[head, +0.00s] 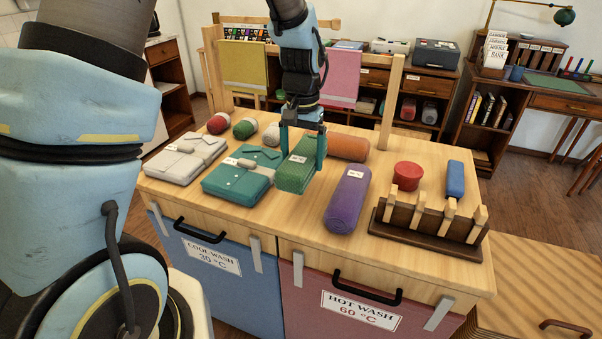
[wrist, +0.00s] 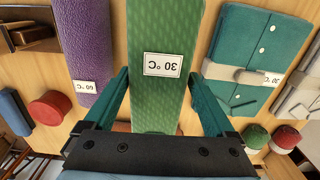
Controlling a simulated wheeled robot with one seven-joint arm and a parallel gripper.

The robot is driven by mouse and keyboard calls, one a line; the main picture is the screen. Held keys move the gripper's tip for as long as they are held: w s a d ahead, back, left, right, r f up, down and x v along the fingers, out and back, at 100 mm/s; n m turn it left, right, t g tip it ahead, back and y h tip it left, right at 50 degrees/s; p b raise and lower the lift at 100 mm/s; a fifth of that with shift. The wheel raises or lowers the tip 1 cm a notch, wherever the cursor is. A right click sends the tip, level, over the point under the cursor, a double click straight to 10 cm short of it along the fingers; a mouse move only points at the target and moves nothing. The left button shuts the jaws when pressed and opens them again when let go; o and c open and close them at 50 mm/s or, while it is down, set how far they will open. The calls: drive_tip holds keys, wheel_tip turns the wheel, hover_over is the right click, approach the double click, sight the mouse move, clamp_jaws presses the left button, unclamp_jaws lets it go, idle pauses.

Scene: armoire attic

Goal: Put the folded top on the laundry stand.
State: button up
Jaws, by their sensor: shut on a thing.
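My gripper (head: 304,150) is shut on a green textured bundle (head: 297,173) with a "30 °C" tag. In the wrist view the fingers lie along both sides of the green bundle (wrist: 165,95). I cannot tell whether it touches the tabletop. A teal folded top (head: 240,175) with buttons and a grey band lies just left of it; it also shows in the wrist view (wrist: 262,40). A white folded top (head: 185,158) lies further left. The wooden laundry stand (head: 265,224) has a blue "Cool wash" front (head: 225,275) and a red "Hot wash" front (head: 365,308).
A purple roll (head: 347,200) with a "60 °C" tag lies right of the green bundle, and an orange roll (head: 348,147) behind. A red round object (head: 407,175), a blue block (head: 455,179) and a slotted rack (head: 425,232) stand right. A rail with a yellow cloth (head: 243,65) stands behind.

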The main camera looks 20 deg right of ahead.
sight(302, 153)
drive_tip(key=shift+f+p, duration=0.6)
drive_tip(key=shift+f, duration=2.9)
drive_tip(key=shift+f, duration=0.15)
drive_tip(key=o, duration=1.2)
wheel_tip(302, 153, up, 12)
drive_tip(key=shift+r+b, duration=0.2)
drive_tip(key=shift+b, duration=1.05)
drive_tip(key=s+a+n, duration=0.1)
drive_tip(key=a+n, duration=0.1)
drive_tip(key=a, duration=0.7)
drive_tip(key=s+a+n+t, duration=0.1)
drive_tip(key=a+n, duration=0.2)
drive_tip(key=a, duration=0.7)
drive_tip(key=s+a+n, duration=0.1)
drive_tip(key=a+n, duration=0.1)
drive_tip(key=a, duration=0.8)
drive_tip(key=shift+s+a+f+t, duration=0.1)
drive_tip(key=shift+a+f+t, duration=0.15)
drive_tip(key=shift+f+t, duration=0.1)
